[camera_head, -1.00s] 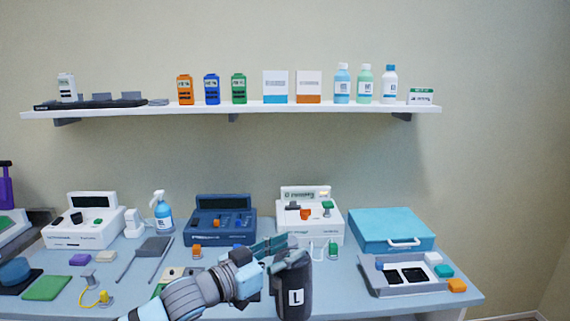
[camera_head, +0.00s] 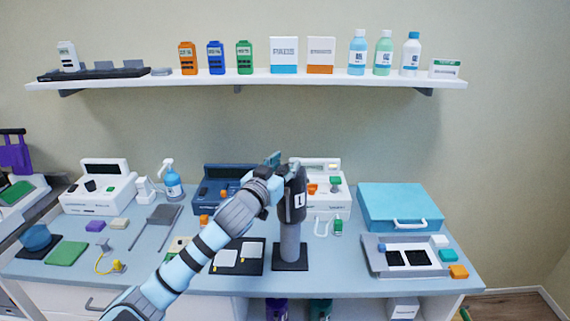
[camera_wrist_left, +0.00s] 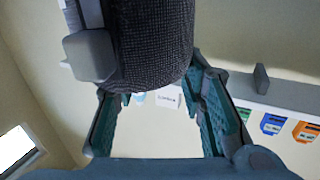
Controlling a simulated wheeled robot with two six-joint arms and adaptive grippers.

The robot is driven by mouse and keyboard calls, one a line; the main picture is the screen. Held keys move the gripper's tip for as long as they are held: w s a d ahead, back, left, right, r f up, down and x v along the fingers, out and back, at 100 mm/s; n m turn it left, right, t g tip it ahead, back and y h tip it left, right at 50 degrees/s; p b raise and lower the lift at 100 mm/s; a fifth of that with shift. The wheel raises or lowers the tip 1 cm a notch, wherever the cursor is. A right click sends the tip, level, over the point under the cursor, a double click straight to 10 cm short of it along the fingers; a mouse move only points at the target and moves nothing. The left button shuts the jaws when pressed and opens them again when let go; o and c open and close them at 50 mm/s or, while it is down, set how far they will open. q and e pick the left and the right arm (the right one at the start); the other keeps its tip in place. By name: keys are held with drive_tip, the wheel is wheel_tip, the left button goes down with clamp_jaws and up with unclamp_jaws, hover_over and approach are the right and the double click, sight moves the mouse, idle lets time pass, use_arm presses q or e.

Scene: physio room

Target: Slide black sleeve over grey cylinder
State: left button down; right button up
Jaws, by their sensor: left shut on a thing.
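The black sleeve (camera_head: 293,203), with a white label marked L, is upright in the head view. My left gripper (camera_head: 282,168) is shut on it near its upper end. The grey cylinder (camera_head: 290,243) stands upright on a dark square base (camera_head: 290,263), directly below the sleeve in the picture. Its top is hidden, and I cannot tell whether the sleeve is around it or just above or in front of it. In the left wrist view the sleeve (camera_wrist_left: 152,45) fills the top middle, by the fingers (camera_wrist_left: 155,90). My right gripper is not in view.
A black mat with two pale pads (camera_head: 238,256) lies left of the cylinder's base. A grey tray (camera_head: 412,268) and a turquoise case (camera_head: 400,208) are to the right. White and blue devices stand behind. The table between cylinder and tray is clear.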

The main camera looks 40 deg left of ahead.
sight(279, 219)
use_arm(q)
wheel_tip(279, 219, down, 13)
drive_tip(key=b, duration=0.9)
drive_tip(key=shift+d, duration=0.1)
drive_tip(key=shift+f+b, duration=0.6)
drive_tip(key=shift+f, duration=0.05)
drive_tip(key=shift+p, duration=0.45)
drive_tip(key=shift+f+b, duration=0.3)
drive_tip(key=shift+f, duration=0.15)
idle(0.4)
idle(0.3)
drive_tip(key=c, duration=1)
unclamp_jaws()
drive_tip(key=shift+o, duration=0.2)
